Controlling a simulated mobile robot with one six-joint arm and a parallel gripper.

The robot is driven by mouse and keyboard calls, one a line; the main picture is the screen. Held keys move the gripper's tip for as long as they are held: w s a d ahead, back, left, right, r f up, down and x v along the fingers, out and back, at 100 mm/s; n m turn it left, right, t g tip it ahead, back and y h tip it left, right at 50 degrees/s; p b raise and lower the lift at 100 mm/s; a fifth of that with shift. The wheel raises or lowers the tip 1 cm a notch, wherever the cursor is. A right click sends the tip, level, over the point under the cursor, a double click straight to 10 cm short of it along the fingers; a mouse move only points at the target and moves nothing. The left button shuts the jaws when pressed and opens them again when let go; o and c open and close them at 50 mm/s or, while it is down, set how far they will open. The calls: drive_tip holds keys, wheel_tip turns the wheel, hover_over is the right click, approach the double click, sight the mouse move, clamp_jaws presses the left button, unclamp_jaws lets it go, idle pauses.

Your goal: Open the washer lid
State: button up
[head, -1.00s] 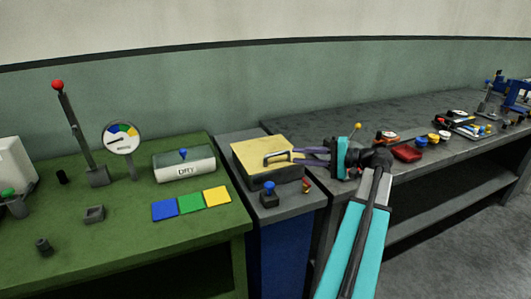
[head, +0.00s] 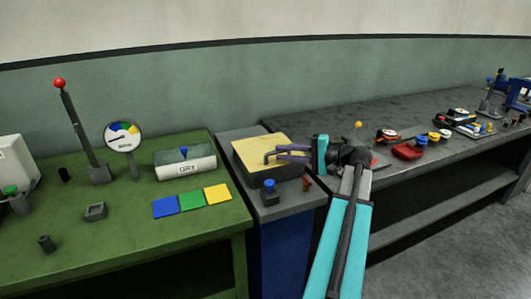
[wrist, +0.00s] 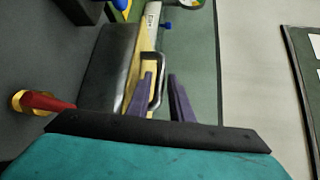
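The washer is a dark box with a flat yellow lid (head: 252,146) that lies shut, between the green bench and the grey bench. A dark bar handle (head: 268,157) stands out from the lid; it also shows in the wrist view (wrist: 160,78). My gripper (head: 279,151) has purple fingers and reaches in from the right at the handle. In the wrist view my gripper (wrist: 160,75) has its fingers apart, with the handle's bar between them. I cannot tell whether either finger touches the bar.
A blue-topped knob (head: 269,186) and a small red part (head: 306,183) stand in front of the washer. The green bench (head: 125,235) holds a lever (head: 80,130), a gauge (head: 123,137) and coloured tiles. A red part (head: 407,151) lies on the grey bench.

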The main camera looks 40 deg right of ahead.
sight(266, 151)
drive_tip(key=shift+x, duration=3.55)
